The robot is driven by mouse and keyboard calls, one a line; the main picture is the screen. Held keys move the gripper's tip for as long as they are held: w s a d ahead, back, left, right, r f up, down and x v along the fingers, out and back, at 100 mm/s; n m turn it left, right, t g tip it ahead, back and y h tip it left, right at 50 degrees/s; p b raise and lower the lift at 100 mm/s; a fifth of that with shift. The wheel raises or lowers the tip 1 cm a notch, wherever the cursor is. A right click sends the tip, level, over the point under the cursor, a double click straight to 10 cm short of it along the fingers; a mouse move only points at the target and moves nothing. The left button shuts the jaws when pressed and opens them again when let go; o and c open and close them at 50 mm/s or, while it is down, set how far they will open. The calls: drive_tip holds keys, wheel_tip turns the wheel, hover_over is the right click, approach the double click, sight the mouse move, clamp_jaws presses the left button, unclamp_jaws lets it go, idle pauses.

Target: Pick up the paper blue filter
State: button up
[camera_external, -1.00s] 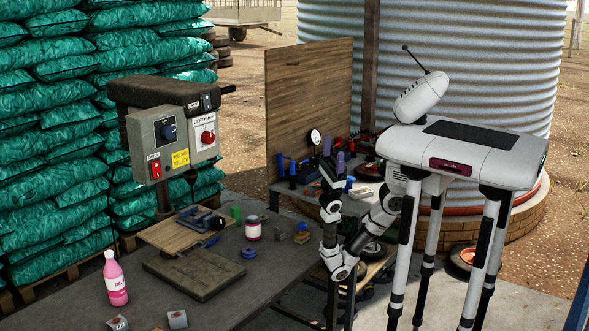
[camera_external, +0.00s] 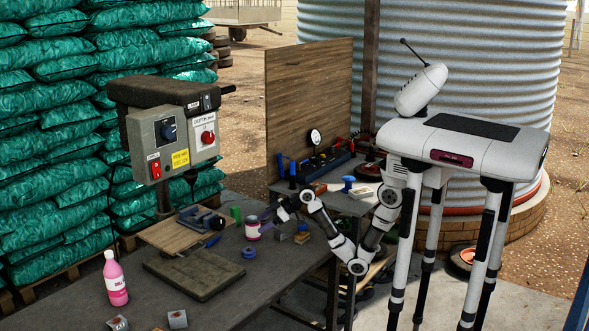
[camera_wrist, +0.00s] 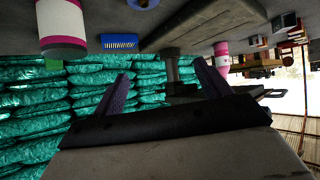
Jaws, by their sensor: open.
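A small round blue piece that looks like the paper blue filter (camera_external: 249,253) lies on the dark workbench, right of a flat mat.
A pink-labelled can (camera_external: 253,228) stands close to my gripper, behind the filter. A control box (camera_external: 176,140) stands at the back.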

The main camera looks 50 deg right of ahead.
drive_tip(key=g+h, duration=0.1)
drive_tip(key=g, duration=0.1)
approach(249, 249)
drive_tip(key=x, duration=0.4)
drive_tip(key=shift+w+d+f+p, duration=0.1)
drive_tip(key=shift+d+f+p, duration=0.1)
drive_tip(key=shift+p, duration=0.2)
drive_tip(key=shift+p+x, duration=0.75)
drive_tip(key=shift+x, duration=2.4)
drive_tip(key=shift+r, duration=0.1)
drive_tip(key=shift+c, duration=0.2)
drive_tip(key=c, duration=1.1)
drive_tip(key=shift+r, duration=0.1)
